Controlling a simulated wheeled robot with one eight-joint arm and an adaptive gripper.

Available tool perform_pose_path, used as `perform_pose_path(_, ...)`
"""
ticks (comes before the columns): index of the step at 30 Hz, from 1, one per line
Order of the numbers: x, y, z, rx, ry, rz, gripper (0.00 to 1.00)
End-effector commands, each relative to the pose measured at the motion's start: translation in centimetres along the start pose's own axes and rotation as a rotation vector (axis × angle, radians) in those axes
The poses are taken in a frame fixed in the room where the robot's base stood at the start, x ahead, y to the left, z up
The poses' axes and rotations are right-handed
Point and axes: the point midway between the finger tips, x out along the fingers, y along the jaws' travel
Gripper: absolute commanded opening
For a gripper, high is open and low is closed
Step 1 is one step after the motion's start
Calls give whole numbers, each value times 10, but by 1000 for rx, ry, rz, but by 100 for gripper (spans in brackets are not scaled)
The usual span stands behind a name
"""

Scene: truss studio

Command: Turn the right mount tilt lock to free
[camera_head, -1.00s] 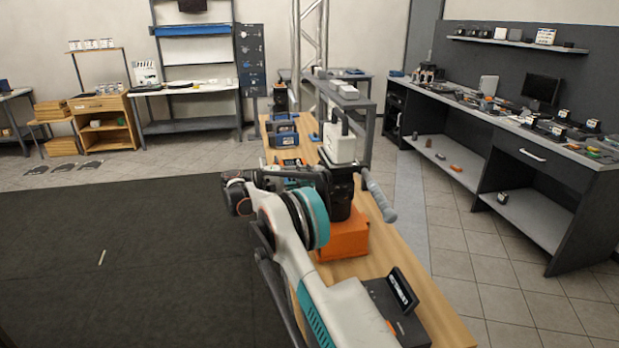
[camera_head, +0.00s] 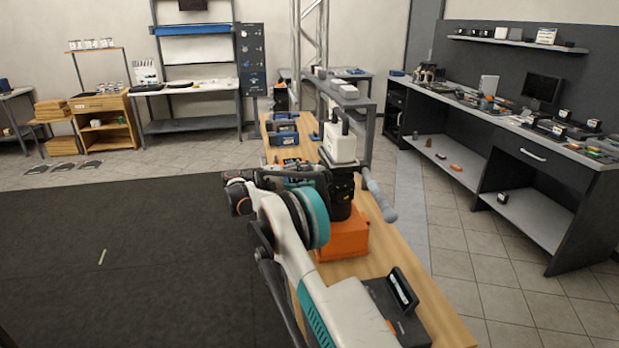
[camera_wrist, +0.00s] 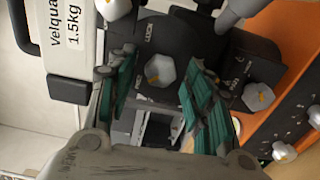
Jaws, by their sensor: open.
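A black mount head (camera_head: 341,192) stands on an orange base (camera_head: 345,242) on the wooden bench, with a grey pan handle (camera_head: 378,198) at its right. In the wrist view, a pale hexagonal knob (camera_wrist: 160,71) with a yellow mark sits on a dark plate with small lettering. My gripper (camera_wrist: 158,82) is open, with its teal-padded fingers on either side of this knob; I cannot tell whether they touch it. A similar knob (camera_wrist: 258,96) is right of the fingers, and another (camera_wrist: 113,8) is at the top. Which knob is the tilt lock is unclear.
A white block (camera_head: 340,146) sits on the mount; its side reads 1.5kg in the wrist view (camera_wrist: 68,45). More pale knobs (camera_wrist: 284,151) are on the orange base. A black device (camera_head: 403,290) lies at the bench's near end. Blue cases (camera_head: 283,133) stand farther back.

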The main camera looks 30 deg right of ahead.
Motion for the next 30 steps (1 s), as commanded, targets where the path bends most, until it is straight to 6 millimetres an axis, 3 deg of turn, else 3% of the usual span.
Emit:
perform_pose_path(8,-24,0,0,0,2,0,47)
perform_pose_path(19,-99,-1,0,0,2,0,47)
perform_pose_path(30,-120,0,0,0,0,0,47)
